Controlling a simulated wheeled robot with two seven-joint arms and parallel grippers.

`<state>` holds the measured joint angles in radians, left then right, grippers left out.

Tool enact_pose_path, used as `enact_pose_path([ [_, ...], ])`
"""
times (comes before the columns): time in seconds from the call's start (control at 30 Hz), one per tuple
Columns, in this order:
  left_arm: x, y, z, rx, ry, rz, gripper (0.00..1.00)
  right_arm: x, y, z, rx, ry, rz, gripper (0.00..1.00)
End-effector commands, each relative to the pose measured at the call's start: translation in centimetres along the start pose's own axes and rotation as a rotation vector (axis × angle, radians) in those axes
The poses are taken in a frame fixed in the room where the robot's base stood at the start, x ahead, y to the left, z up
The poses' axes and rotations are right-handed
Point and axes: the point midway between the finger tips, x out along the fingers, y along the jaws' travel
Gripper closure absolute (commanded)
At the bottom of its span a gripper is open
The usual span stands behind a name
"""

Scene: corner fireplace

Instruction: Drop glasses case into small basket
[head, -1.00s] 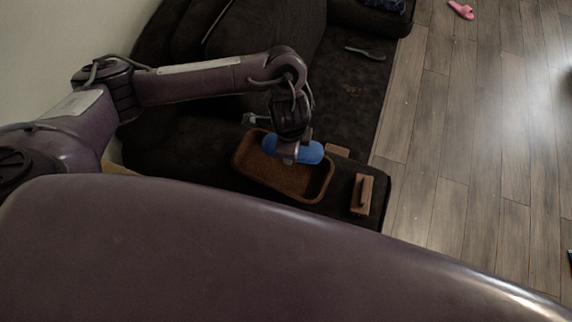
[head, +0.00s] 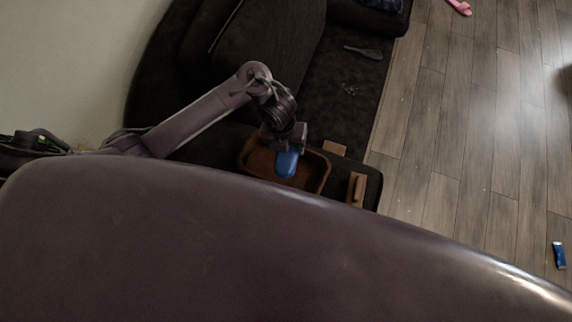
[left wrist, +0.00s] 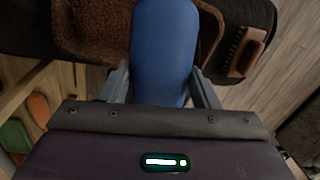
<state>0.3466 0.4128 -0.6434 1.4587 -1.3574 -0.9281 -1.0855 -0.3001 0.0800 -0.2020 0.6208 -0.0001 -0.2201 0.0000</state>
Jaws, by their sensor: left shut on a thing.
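The blue glasses case (head: 287,163) is in my left gripper (head: 287,150), over the small basket. It also shows in the left wrist view (left wrist: 163,55), lengthwise between the two fingers (left wrist: 160,88). I cannot tell whether the case's lower end is below the basket's rim. My right gripper is not in view.
A brown wooden brush (head: 356,189) lies right of the basket, with a small brown block (head: 334,148) behind it.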

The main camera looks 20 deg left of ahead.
Motion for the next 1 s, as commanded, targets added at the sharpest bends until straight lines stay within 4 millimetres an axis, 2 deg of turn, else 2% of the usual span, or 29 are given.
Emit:
enact_pose_path([
  [0.1, 0.1, 0.4, -0.4, 0.069, 0.01, 0.0, 0.68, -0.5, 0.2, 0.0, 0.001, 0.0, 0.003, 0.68],
  [0.27, 0.6, 0.6, -0.5, 0.105, 0.013, 0.0, 0.68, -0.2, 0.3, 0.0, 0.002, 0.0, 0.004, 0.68],
  [0.73, 5.6, 1.2, -0.5, 0.106, 0.013, -0.002, 0.68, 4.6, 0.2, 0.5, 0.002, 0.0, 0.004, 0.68],
  [1.0, 6.3, 1.3, -0.5, 0.106, 0.012, 0.0, 0.68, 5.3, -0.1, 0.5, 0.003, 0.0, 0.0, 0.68],
])
